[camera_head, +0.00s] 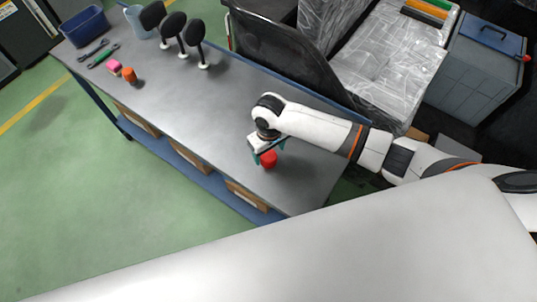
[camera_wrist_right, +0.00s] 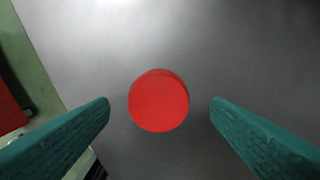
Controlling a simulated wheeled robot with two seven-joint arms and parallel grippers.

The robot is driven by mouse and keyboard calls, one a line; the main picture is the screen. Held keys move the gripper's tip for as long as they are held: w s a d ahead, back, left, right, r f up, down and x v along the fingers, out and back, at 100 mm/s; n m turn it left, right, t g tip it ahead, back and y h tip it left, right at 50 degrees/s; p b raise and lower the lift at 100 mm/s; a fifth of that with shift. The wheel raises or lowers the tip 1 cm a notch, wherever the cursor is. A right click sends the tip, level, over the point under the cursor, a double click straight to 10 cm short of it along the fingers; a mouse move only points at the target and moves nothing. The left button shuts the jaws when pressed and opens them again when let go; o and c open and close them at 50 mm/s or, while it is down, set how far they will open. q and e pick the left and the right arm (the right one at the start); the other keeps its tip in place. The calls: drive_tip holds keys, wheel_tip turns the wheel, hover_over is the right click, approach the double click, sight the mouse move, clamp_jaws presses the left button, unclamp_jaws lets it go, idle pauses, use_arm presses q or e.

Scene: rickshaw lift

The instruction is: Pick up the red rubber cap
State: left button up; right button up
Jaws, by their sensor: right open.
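The red rubber cap (camera_head: 269,160) stands on the grey workbench (camera_head: 215,110) near its right end. In the right wrist view the cap (camera_wrist_right: 158,101) is a round red disc seen from above, near the middle of the picture. My right gripper (camera_head: 265,155) is over the cap, with teal fingers. In the right wrist view its fingers (camera_wrist_right: 160,112) are apart, one on each side of the cap, with a gap to it on both sides. My left gripper is not in view.
A black panel (camera_head: 285,50) rises behind the bench.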

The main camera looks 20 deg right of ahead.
sight(269, 156)
drive_tip(key=shift+f, duration=1.55)
drive_tip(key=c, duration=1)
drive_tip(key=shift+r, duration=0.15)
